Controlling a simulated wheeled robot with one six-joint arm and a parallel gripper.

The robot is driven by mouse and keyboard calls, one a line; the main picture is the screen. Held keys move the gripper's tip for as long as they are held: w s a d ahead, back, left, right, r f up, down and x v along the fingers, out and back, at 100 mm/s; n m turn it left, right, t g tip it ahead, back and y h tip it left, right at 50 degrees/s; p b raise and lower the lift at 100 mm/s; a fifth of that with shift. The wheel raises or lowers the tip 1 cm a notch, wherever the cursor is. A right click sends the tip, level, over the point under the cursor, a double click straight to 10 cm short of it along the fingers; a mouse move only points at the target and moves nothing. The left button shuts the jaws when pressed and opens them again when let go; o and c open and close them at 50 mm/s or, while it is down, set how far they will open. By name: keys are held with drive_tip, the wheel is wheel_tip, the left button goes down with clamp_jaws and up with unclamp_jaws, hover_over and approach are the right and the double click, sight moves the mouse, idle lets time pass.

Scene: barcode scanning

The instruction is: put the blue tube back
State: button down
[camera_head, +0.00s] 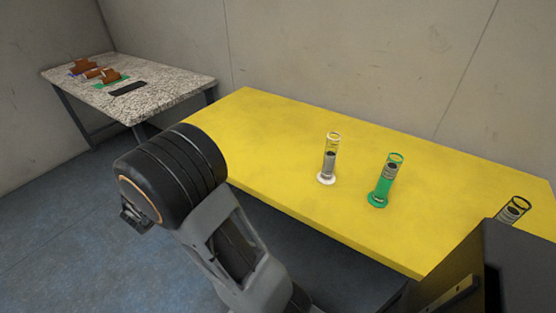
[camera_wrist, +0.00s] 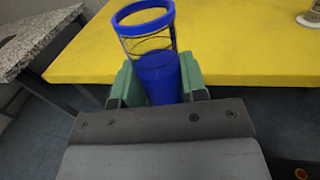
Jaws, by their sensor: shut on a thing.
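The blue tube (camera_wrist: 160,75) stands between the green fingers of my gripper (camera_wrist: 155,88) in the wrist view, with its open ring upward. My gripper is shut on it. Its base is hidden by the gripper body. In the head view my arm hides the tube and most of the gripper; only a small dark part of the gripper (camera_head: 137,217) shows at the left of the arm. The tube is held in front of the yellow table's edge, seen behind it in the wrist view.
The yellow table (camera_head: 260,130) carries a white-based tube (camera_head: 329,160), a green tube (camera_head: 384,182) and a black-rimmed tube (camera_head: 513,210) partly hidden by a dark box-like shape. Its left part is clear. A speckled table (camera_head: 165,85) at the back left holds brown items (camera_head: 108,75) and a black strip (camera_head: 128,89).

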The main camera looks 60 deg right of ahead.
drive_tip(key=s+d+r+m+g+y, duration=0.1)
drive_tip(key=s+d+r+m+g, duration=0.3)
drive_tip(key=s+d+r+g, duration=0.45)
drive_tip(key=s+d+r+m+g+y, duration=0.2)
drive_tip(key=s+d+r+m+g, duration=0.3)
drive_tip(key=s, duration=0.7)
drive_tip(key=w+d+f+b, duration=0.1)
drive_tip(key=w+d+f, duration=0.2)
drive_tip(key=d, duration=0.3)
drive_tip(key=w+d+f+b, duration=0.2)
drive_tip(key=w+d+f, duration=0.1)
drive_tip(key=d+f, duration=0.2)
drive_tip(key=shift+w+d+t, duration=0.3)
drive_tip(key=shift+d+t, duration=0.05)
drive_tip(key=shift+d, duration=0.35)
drive_tip(key=shift+w+d+f+b, duration=0.1)
drive_tip(key=shift+d+f+b, duration=0.1)
drive_tip(key=shift+f, duration=0.85)
drive_tip(key=shift+w+d+f+b, duration=0.1)
drive_tip(key=shift+f+b, duration=0.1)
drive_tip(key=shift+f, duration=0.8)
drive_tip(key=shift+f, duration=0.15)
drive_tip(key=c, duration=0.7)
unclamp_jaws()
drive_tip(key=shift+o, duration=0.2)
